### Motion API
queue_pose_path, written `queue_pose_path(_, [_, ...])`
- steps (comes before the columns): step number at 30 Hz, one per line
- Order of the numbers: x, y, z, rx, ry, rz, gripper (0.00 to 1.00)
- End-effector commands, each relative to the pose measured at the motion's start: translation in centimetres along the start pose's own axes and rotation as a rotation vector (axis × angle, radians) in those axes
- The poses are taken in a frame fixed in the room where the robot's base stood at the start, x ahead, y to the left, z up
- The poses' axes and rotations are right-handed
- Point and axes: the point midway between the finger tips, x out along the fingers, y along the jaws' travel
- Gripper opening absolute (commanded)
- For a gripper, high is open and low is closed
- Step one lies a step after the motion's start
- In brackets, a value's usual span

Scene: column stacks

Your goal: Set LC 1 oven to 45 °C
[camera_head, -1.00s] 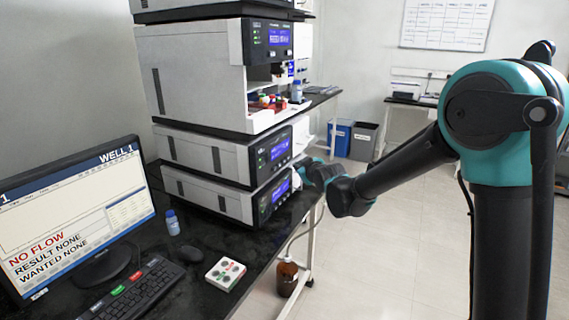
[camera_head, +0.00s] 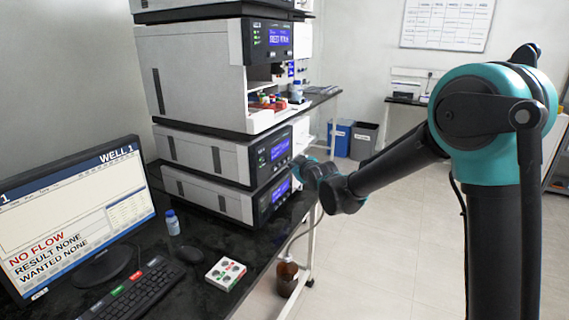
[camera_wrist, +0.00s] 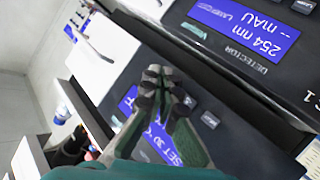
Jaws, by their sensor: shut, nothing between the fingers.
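The stack of instruments stands on the bench. Its lowest unit (camera_head: 215,197) has a lit blue display (camera_head: 281,189), too small to read in the head view. In the wrist view a blue display (camera_wrist: 158,138) reads "SET 30 °C", partly covered by my gripper; I take it to be the oven. Dark buttons, one of them here (camera_wrist: 209,120), sit beside that display. My gripper (camera_wrist: 153,82) is shut and empty, its fingertips in front of the oven panel. I cannot tell whether they touch it. In the head view my wrist hides most of the gripper.
The detector panel (camera_wrist: 240,50) reads 254 nm, "-- mAU". The monitor (camera_head: 75,220) shows NO FLOW, RESULT NONE, WANTED NONE. The floor to the right is open.

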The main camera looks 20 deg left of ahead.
Motion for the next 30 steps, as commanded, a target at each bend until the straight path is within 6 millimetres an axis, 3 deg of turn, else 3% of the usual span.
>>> queue_pose_path(30, [0.56,-0.44,-0.46,-0.001,0.0,-0.001,0.0])
